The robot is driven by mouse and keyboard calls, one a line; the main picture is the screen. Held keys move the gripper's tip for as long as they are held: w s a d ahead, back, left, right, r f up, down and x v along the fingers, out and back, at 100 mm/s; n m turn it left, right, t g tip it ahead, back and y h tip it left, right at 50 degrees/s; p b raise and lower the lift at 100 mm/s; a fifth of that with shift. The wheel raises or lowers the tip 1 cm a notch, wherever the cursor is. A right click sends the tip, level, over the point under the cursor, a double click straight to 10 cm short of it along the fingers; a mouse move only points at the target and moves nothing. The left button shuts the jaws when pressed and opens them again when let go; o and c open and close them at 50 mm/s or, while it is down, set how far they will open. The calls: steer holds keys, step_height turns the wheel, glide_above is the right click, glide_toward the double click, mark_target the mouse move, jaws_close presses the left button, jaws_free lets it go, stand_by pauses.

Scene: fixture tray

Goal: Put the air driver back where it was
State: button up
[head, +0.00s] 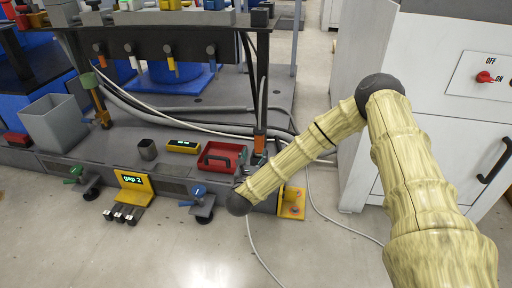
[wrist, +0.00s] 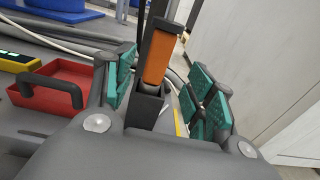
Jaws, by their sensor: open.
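An upright orange and dark tool (wrist: 161,58), which looks like the air driver, stands in a dark square holder (wrist: 144,108) in the wrist view. It also shows in the head view (head: 260,138), right of the red tray. My gripper (wrist: 163,88) is open, with its green-padded fingers on either side of the tool and apart from it. The tool's lower end is hidden in the holder. In the head view my gripper is mostly hidden behind my forearm.
A red tray with a dark handle (head: 240,155) lies close left of the tool. A small yellow display (head: 183,147), a dark cup (head: 147,149) and a grey bin (head: 52,124) stand farther left. Several coloured-handled tools hang above. A white cabinet (head: 436,100) stands right.

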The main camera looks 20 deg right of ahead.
steer(key=s+a+f+n+g+y, duration=0.1)
steer(key=s+a+f+n+y, duration=0.65)
steer(key=a+f+n, duration=0.4)
steer(key=s+f+n+g+y, duration=0.1)
steer(key=s+f+n+g, duration=0.2)
steer(key=s+n, duration=0.4)
steer(key=s+f+n+g+y, duration=0.1)
steer(key=s+f+n+g, duration=0.2)
steer(key=s+f+n, duration=0.3)
steer(key=s+f+n+g+y, duration=0.1)
steer(key=s+f+n+g, duration=0.2)
steer(key=s, duration=1.1)
step_height(320, 180, down, 2)
steer(key=shift+d+f+n, duration=0.1)
steer(key=shift+n, duration=1.35)
steer(key=shift+d+f+n, duration=0.1)
steer(key=shift+n, duration=1.3)
steer(key=s+d+n+g, duration=0.1)
steer(key=s+d+n, duration=0.1)
steer(key=s+n, duration=0.1)
steer(key=s+d+n+g, duration=0.2)
steer(key=s+n, duration=0.1)
steer(key=s, duration=0.3)
steer(key=s+d+n+g+h, duration=0.1)
steer(key=s+d+n+g, duration=0.1)
steer(key=s, duration=0.3)
steer(key=shift+s+d+r+n, duration=0.15)
steer(key=shift+s+n, duration=0.1)
steer(key=shift+n, duration=0.15)
